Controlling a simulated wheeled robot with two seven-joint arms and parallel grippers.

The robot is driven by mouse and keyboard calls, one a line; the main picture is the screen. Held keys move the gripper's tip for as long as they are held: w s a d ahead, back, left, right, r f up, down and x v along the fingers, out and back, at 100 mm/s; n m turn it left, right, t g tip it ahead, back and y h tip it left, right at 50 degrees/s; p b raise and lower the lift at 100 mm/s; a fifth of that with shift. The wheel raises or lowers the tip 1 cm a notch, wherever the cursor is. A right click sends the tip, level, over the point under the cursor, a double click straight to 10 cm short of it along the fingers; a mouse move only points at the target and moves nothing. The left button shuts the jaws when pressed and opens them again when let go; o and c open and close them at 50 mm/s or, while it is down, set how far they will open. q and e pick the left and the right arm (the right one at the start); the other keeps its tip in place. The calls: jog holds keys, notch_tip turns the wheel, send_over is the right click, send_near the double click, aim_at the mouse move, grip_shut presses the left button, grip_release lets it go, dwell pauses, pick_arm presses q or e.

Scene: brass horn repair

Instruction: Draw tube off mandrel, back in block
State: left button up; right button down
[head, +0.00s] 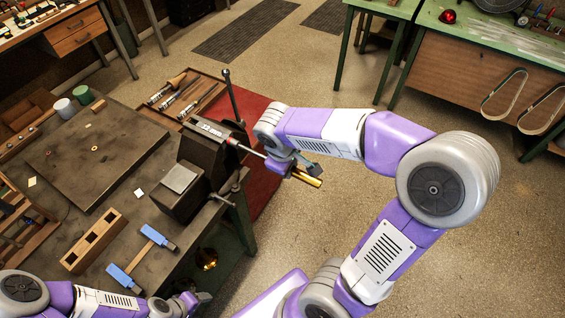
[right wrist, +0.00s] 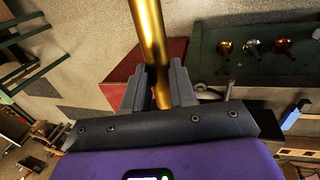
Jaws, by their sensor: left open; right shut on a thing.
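The brass tube (head: 308,179) is in my right gripper (head: 304,168), out past the right side of the bench. In the right wrist view the tube (right wrist: 150,38) runs up from between the two fingers (right wrist: 162,88). The steel mandrel (head: 248,151) sticks out to the right from the vise (head: 208,158) toward my right gripper. My right wrist hides where mandrel and tube come near each other, so I cannot tell whether the tube is still around it. The wooden block (head: 93,241) with square openings lies on the bench. My left gripper (head: 198,299) is open and empty at the bottom edge.
Open floor is to the right.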

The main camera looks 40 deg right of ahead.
aim_at(311, 179)
jog(key=shift+s+d, duration=0.4)
jog(key=shift+s, duration=0.6)
jog(key=shift+s+d, duration=0.45)
jog(key=shift+s, duration=0.55)
jog(key=shift+s+d, duration=0.4)
jog(key=shift+s, duration=0.6)
